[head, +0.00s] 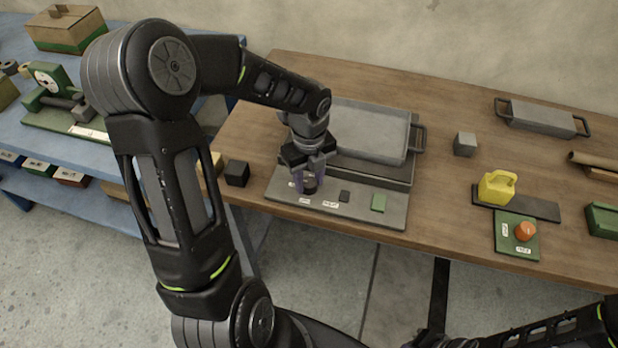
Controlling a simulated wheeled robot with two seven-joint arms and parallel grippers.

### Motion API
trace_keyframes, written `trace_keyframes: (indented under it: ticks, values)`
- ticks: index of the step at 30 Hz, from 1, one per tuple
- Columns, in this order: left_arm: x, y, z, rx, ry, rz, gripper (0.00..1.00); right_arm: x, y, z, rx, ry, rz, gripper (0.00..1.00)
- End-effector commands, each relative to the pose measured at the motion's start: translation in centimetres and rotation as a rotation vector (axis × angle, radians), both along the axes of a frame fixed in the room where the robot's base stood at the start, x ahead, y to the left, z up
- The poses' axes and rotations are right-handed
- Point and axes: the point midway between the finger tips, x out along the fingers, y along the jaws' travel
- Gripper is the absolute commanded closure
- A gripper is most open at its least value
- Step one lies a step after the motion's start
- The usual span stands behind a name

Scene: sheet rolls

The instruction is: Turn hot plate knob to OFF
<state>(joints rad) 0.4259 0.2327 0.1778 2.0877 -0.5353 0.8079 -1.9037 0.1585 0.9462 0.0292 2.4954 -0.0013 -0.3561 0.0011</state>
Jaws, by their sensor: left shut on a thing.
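The hot plate (395,207) stands near the front edge of the wooden table, with a grey control panel along its front. A grey metal tray (370,128) sits on top of it. My left gripper (311,187) points down over the left part of the panel. Its purple-tinted fingers are shut on the dark knob (310,185). The fingers hide much of the knob, and I cannot read where it points. Small white labels lie around it, too small to read. A dark square and a green square are further right on the panel. My right gripper is not clearly visible.
A black cube (237,173) stands left of the hot plate and a grey cube (465,144) right of it. A yellow weight (496,187), a green board with an orange knob (525,231) and a handled grey pan (542,118) are further right. A blue bench (60,135) is at left.

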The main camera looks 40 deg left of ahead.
Motion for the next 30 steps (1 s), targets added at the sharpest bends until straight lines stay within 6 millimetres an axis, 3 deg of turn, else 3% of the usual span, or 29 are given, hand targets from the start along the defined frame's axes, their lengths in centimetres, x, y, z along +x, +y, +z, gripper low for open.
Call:
trace_keyframes:
  ticks: [7, 20, 30]
  values:
    - [0.02, 0.00, 0.02, 0.000, -0.001, 0.000, 1.00, 0.00, 0.00, 0.00, 0.000, 0.000, 0.000, 1.00]
    - [0.04, 0.03, 0.00, 0.001, 0.000, 0.053, 1.00, 0.00, 0.00, -0.11, 0.000, 0.000, 0.000, 1.00]
    - [0.08, 0.01, -0.04, 0.001, -0.001, 0.258, 1.00, 0.00, 0.00, -0.49, 0.000, 0.000, 0.000, 1.00]
